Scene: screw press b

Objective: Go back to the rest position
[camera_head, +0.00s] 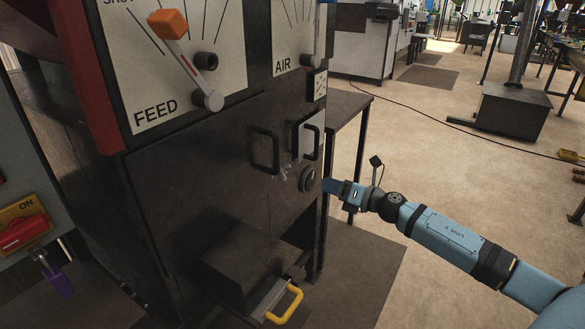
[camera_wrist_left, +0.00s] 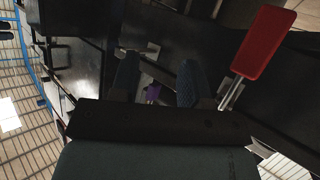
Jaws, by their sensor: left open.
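My right arm comes in from the right in the head view. Its gripper (camera_head: 328,185) is beside a round dark knob (camera_head: 308,179) on the machine's black front. I cannot tell whether its fingers touch the knob or how far apart they are. My left gripper is not in the head view. In the left wrist view its two blue fingers (camera_wrist_left: 157,80) stand apart, with a small purple thing (camera_wrist_left: 152,93) seen beyond the gap. Nothing shows held between them. A red bar-shaped handle (camera_wrist_left: 263,43) on metal rods is to the right of these fingers.
The machine has a FEED dial (camera_head: 170,75) with an orange-tipped lever, an AIR dial (camera_head: 294,40) and black handles (camera_head: 265,151). A yellow handle (camera_head: 285,304) sticks out low. At left is a red ON switch (camera_head: 24,232) with a purple tag (camera_head: 60,282). Open floor (camera_head: 460,180) lies right.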

